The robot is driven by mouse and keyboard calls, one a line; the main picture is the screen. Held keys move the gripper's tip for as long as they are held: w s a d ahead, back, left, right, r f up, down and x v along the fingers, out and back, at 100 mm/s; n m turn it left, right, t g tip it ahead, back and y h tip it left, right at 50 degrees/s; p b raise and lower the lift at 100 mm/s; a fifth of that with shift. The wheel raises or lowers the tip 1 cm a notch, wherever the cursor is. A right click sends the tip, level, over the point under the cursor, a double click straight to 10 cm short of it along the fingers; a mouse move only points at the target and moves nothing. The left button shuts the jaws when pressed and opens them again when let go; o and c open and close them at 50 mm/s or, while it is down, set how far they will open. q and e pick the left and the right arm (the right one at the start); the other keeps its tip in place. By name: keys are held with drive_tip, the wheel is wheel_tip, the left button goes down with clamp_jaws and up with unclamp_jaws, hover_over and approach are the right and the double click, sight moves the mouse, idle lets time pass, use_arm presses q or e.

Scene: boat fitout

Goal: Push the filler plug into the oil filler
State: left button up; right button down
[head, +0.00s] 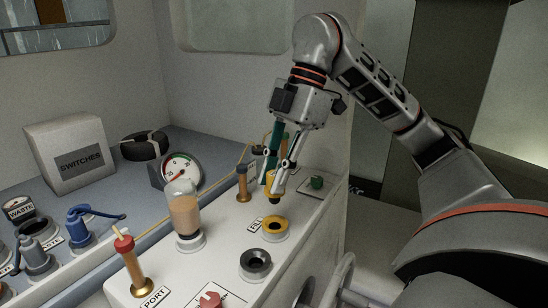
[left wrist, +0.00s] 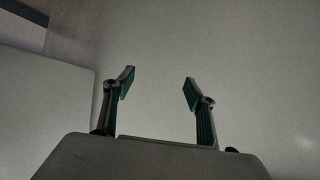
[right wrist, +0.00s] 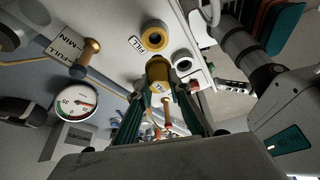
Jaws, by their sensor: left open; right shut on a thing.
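The filler plug is yellow; it shows in the head view (head: 272,186) and in the right wrist view (right wrist: 159,70), between the fingertips of my right gripper (head: 277,172). The right gripper is shut on it. The oil filler is a yellow ring with a dark hole (head: 274,229) on the white console, beside a small label. In the right wrist view the filler (right wrist: 155,37) lies just beyond the plug, with a FILL label beside it. The plug is above the filler, apart from it. My left gripper (left wrist: 160,88) is open and empty in the left wrist view.
A black-ringed port (head: 255,264) is in front of the filler. A clear cup of brown liquid (head: 185,215) and a red-tipped brass lever (head: 130,262) stand to the left. A brass post (head: 243,184) and a gauge (head: 182,170) are behind.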

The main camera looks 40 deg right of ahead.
sight(275, 202)
drive_tip(key=shift+d+f, duration=0.15)
drive_tip(key=shift+f, duration=0.7)
drive_tip(key=shift+f+b, duration=0.35)
drive_tip(key=shift+f, duration=0.1)
drive_tip(key=shift+f+b, duration=0.35)
drive_tip(key=shift+b, duration=0.05)
drive_tip(key=shift+f+b, duration=0.45)
drive_tip(key=shift+b, duration=0.05)
drive_tip(key=shift+f+b, duration=0.3)
drive_tip(key=shift+b, duration=0.05)
drive_tip(key=shift+f, duration=0.25)
drive_tip(key=shift+f+b, duration=0.5)
drive_tip(key=shift+f, duration=0.1)
use_arm(q)
drive_tip(key=shift+w+d+f+h+b, duration=0.2)
drive_tip(key=shift+w+d+f, duration=0.1)
drive_tip(key=shift+d+f, duration=0.2)
drive_tip(key=shift+w+d+f+h+b, duration=0.1)
drive_tip(key=shift+w+d+f+h, duration=0.15)
drive_tip(key=shift+d+f, duration=0.25)
use_arm(e)
drive_tip(key=shift+f, duration=0.55)
use_arm(q)
drive_tip(key=shift+a+f, duration=0.1)
drive_tip(key=shift+w, duration=0.1)
